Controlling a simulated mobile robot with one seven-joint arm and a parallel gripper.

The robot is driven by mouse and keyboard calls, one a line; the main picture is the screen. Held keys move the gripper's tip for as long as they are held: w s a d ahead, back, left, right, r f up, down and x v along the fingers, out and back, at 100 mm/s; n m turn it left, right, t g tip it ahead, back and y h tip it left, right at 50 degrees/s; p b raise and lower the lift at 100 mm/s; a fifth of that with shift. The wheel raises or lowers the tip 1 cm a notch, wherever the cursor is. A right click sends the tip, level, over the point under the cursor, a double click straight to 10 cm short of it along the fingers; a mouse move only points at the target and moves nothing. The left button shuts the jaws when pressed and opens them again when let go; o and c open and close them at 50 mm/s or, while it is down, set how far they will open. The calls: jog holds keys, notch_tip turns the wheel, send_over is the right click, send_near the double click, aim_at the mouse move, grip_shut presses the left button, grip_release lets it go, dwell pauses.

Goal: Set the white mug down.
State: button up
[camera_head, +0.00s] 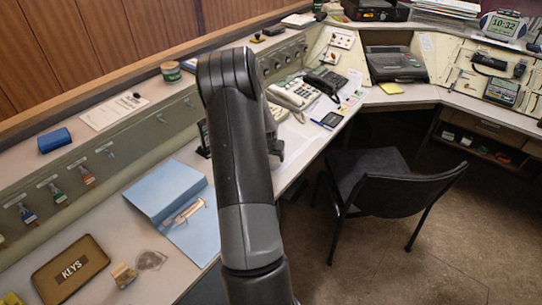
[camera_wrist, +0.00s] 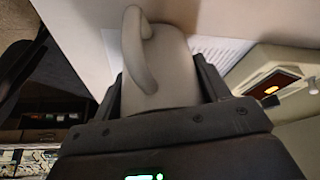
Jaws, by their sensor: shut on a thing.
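The white mug (camera_wrist: 172,72) looks light grey in the wrist view, with its curved handle (camera_wrist: 133,45) at the upper left. My gripper (camera_wrist: 160,88) is shut on it, with a dark finger on either side of the mug body. Behind the mug are the pale desk top (camera_wrist: 85,25) and a white sheet with print (camera_wrist: 222,48). I cannot tell whether the mug touches the desk. In the head view my arm hides the mug and most of my gripper.
Two desk phones (camera_head: 292,93) and a small dark-screened item (camera_head: 331,120) lie on the console beyond my arm. A black chair (camera_head: 385,185) stands at the right.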

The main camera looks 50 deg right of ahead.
jog(key=shift+f, duration=0.1)
jog(key=o, duration=1.1)
jog(key=shift+o, duration=0.2)
